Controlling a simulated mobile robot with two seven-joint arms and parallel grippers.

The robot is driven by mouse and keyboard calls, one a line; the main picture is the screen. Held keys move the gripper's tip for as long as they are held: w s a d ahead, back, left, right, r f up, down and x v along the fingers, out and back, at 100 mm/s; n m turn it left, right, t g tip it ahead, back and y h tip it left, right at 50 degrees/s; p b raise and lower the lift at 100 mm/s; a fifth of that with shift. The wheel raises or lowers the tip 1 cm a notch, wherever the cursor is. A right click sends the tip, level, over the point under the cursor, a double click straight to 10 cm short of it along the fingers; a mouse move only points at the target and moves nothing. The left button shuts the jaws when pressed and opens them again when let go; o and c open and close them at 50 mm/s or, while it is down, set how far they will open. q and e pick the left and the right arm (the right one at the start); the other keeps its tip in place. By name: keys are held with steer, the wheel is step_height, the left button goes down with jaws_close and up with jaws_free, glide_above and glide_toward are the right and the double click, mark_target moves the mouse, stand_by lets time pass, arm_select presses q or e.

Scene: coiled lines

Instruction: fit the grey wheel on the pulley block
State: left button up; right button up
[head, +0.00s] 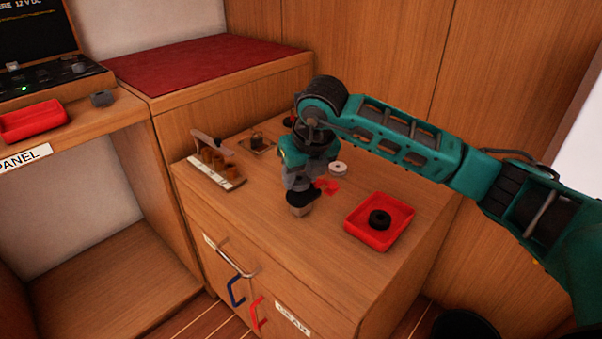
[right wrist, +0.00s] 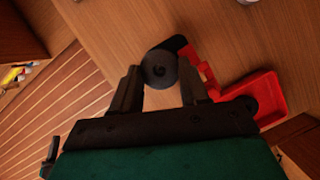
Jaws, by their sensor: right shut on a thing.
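My right gripper (head: 302,196) points down over the front part of the wooden cabinet top. In the right wrist view its two fingers (right wrist: 160,85) are shut on a round dark grey piece with a hole in its middle, which I take for the grey wheel (right wrist: 160,68). In the head view only the wheel's lower part (head: 300,210) shows below the fingers; I cannot tell if it touches the top. A small square plate with a dark upright part (head: 258,142), perhaps the pulley block, stands at the back of the top. My left gripper is not in view.
A red tray (head: 350,227) with a black ring (head: 380,219) lies at the right. A white wheel (head: 337,169) and small red pieces (head: 327,187) lie behind the gripper. The front left of the top is clear.

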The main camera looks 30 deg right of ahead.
arm_select(q)
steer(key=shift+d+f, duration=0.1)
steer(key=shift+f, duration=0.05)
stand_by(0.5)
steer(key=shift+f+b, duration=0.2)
steer(key=shift+b, duration=0.15)
stand_by(1.1)
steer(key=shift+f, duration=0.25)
stand_by(1.4)
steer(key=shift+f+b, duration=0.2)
steer(key=shift+b, duration=0.15)
stand_by(1.3)
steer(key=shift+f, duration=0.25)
stand_by(1.5)
